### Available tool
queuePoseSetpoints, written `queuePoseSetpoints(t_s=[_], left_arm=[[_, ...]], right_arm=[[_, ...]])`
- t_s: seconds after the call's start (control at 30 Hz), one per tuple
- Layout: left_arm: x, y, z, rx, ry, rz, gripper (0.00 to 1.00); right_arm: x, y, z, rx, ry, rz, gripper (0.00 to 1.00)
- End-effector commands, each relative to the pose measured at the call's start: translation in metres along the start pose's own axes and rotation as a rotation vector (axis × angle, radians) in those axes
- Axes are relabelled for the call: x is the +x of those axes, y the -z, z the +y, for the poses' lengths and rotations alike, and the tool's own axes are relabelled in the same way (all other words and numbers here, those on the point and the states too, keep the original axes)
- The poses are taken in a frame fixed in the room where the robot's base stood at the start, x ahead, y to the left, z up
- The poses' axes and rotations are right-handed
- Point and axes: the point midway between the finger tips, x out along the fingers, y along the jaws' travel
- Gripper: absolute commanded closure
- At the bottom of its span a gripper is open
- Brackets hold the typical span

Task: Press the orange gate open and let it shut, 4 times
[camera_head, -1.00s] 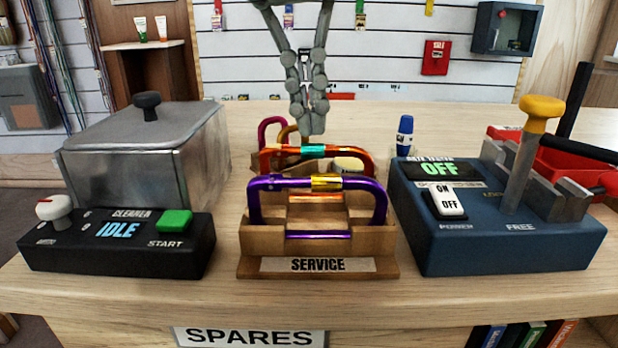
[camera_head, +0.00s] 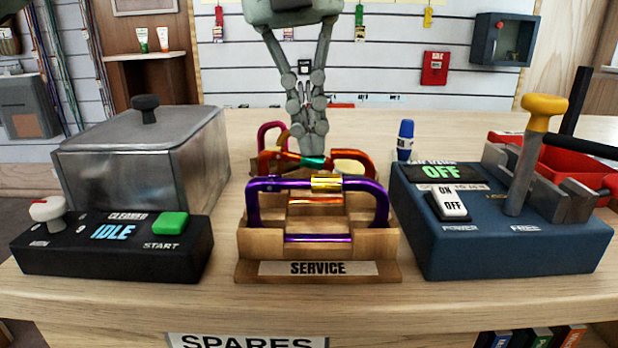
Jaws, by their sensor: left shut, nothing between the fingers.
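An orange-red carabiner (camera_head: 356,158) stands in the wooden service rack (camera_head: 248,241), behind a purple carabiner (camera_head: 381,205). Its gate (camera_head: 287,156), with a teal sleeve (camera_head: 313,162), slopes down to the right, away from the frame's top line, so it is pressed inward. My left gripper (camera_head: 314,155) comes down from above with its fingers together and nothing between them. Its tips are at the gate near the teal sleeve and appear to touch it. The purple carabiner's gold sleeve hides part of what lies behind. My right gripper is out of view.
A magenta carabiner (camera_head: 264,130) is farther back in the rack. A black cleaner box (camera_head: 113,245) and metal tank (camera_head: 190,160) stand left. A blue tester (camera_head: 500,240) with a yellow-topped lever (camera_head: 530,150) stands right, near a blue marker (camera_head: 405,142).

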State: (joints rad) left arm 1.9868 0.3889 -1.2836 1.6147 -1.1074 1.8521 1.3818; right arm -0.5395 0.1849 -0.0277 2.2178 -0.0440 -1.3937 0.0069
Motion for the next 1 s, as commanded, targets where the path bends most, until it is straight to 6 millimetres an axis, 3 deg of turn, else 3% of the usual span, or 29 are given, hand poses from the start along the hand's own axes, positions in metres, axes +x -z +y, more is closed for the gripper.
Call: queuePoseSetpoints(t_s=[0.6,1.0], left_arm=[[-0.064,0.0,-0.008,0.0,0.0,0.0,1.0],[-0.065,0.0,-0.008,0.001,-0.001,0.0,1.0]], right_arm=[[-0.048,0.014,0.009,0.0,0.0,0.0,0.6],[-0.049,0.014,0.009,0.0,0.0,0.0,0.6]])
